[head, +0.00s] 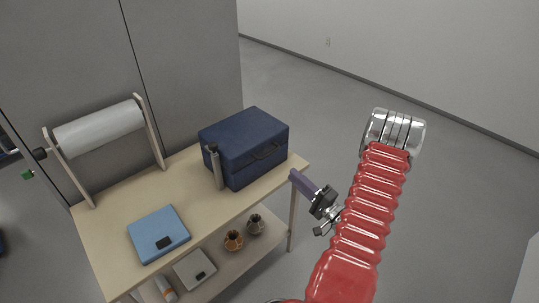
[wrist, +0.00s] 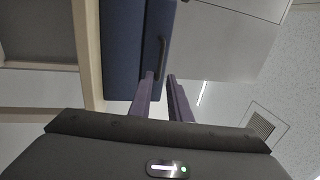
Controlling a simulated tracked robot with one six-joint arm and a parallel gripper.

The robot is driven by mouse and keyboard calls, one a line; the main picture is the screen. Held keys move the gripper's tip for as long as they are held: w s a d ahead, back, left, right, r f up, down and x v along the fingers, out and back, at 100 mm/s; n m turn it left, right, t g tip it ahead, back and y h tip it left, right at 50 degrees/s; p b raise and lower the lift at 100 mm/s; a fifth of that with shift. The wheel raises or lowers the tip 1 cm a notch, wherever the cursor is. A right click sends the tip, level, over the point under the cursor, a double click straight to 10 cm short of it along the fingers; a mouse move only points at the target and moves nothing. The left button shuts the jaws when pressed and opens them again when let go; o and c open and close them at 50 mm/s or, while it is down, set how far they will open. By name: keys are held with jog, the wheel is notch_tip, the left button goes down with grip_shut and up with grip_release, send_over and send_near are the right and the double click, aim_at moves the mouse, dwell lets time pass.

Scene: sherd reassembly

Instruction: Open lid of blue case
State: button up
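The dark blue case (head: 243,138) stands on the tabletop at its right end, with its lid shut and a dark handle (head: 265,153) on its front side. In the wrist view the case (wrist: 122,50) fills the upper middle, with the handle (wrist: 162,57) just beyond my fingertips. My gripper (head: 294,175) is in front and to the right of the case, past the table's edge. In the wrist view my gripper (wrist: 160,75) shows two purple fingers apart with nothing between them. Whether a fingertip touches the case cannot be told.
A grey cylinder (head: 215,168) stands close to the case's left front corner. A light blue flat box (head: 158,234) lies on the wooden table (head: 186,196). A paper roll on a stand (head: 98,127) is at the back left. Small pots (head: 234,240) sit on the lower shelf.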

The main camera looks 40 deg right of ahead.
aim_at(270, 153)
jog(key=w+r, duration=0.1)
jog(key=w, duration=0.8)
jog(key=w+r, duration=0.1)
jog(key=w, duration=0.3)
jog(key=shift+w+a+r, duration=0.2)
jog(key=shift+r, duration=0.15)
grip_shut()
jog(key=shift+a+f, duration=0.1)
jog(key=shift+a, duration=0.05)
